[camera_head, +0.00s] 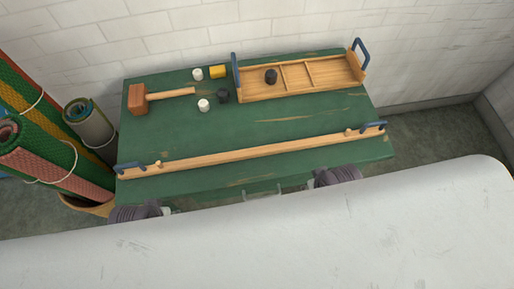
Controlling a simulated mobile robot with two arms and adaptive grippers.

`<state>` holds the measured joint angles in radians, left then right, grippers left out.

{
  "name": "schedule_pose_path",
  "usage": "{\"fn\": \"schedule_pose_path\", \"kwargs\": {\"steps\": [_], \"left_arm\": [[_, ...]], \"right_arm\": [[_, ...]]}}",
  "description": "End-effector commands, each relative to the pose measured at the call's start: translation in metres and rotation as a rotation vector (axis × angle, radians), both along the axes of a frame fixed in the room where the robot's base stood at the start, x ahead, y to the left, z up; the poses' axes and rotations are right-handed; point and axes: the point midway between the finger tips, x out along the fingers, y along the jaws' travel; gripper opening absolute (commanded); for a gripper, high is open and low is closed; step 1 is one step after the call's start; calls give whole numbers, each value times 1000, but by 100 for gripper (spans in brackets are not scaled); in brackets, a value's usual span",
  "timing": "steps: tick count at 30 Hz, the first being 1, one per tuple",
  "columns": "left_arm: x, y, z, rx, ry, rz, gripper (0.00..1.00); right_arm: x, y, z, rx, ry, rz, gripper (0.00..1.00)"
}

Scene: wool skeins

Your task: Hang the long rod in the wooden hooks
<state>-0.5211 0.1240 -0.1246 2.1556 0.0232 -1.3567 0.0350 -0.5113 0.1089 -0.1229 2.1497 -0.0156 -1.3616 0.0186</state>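A long, slim light-wood bar (250,153) lies across the front part of a green table (300,110), slanting up to the right. It has a dark blue handle-like piece at its left end (130,168) and another at its right end (373,126). A small wooden peg (158,163) stands near its left end and another (348,132) near its right. I cannot make out separate wooden hooks. My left gripper (166,211) is at the table's front left, mostly hidden by the white surface. My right gripper (312,185) is at the front edge, right of middle. Both appear apart from the bar; their fingers are unclear.
A wooden tray (345,86) with blue handles stands at the back right, holding a dark cylinder (271,76). Rolled mats (90,125) stand at left. Table between bar and tray is clear.

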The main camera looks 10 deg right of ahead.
Motion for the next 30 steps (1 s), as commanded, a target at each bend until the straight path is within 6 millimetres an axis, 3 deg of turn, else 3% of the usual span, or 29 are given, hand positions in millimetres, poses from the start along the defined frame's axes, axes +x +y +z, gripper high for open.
{"fn": "schedule_pose_path", "kwargs": {"steps": [1,6,14,21,25,30], "left_arm": [[1,2,17,-5,-8,15,43],[5,13,63,-66,4,145,43],[25,37,76,-188,76,433,43],[61,74,85,-328,170,809,43],[90,105,104,-439,242,1104,43],[119,136,137,-579,342,1426,43]], "right_arm": [[4,-4,18,-7,-12,-17,43],[26,-37,66,-69,-39,-176,43],[68,-96,88,-162,-52,-528,43],[114,-149,106,-212,-58,-949,43],[142,-173,123,-221,-44,-1249,43],[167,-184,145,-220,-9,-1553,43]]}}
